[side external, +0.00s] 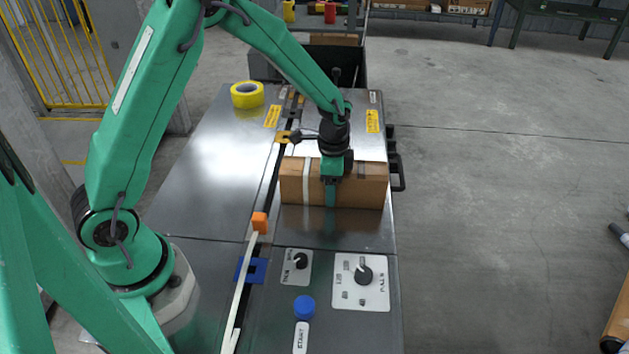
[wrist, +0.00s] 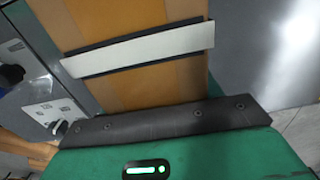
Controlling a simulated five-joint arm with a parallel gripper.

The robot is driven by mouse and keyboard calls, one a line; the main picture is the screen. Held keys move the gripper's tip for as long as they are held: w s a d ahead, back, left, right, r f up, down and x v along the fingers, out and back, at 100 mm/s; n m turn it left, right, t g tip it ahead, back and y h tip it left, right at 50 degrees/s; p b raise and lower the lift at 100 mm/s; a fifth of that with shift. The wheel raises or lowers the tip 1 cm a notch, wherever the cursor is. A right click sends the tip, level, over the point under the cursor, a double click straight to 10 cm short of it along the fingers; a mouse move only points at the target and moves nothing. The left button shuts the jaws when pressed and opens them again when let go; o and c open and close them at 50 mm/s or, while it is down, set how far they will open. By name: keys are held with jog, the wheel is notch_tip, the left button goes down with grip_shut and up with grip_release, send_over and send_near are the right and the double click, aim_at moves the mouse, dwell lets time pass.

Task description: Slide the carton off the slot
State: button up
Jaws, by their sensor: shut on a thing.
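The brown carton (side external: 362,191) lies on the right-hand metal plate of the bench, with a pale strip around its left part. My gripper (side external: 331,192) reaches down over its middle, with one green finger against the near face; the far finger is hidden. The dark slot (side external: 270,185) runs lengthwise along the bench, just left of the carton's left end. In the wrist view, the carton (wrist: 118,80) fills the upper middle, crossed by a white strip with dark edging, beyond my black-edged jaw (wrist: 165,122).
An orange block (side external: 259,222) and a pale strip lie along the slot nearer the front. A control panel with knobs (side external: 362,283) and a blue button (side external: 304,307) stand in front. A yellow tape roll (side external: 247,94) sits back left. The left plate (side external: 205,170) is mostly clear.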

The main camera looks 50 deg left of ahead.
jog(key=o, duration=1.3)
jog(key=shift+c, duration=0.2)
jog(key=shift+r, duration=0.15)
notch_tip(320, 180, up, 6)
jog(key=shift+r, duration=0.8)
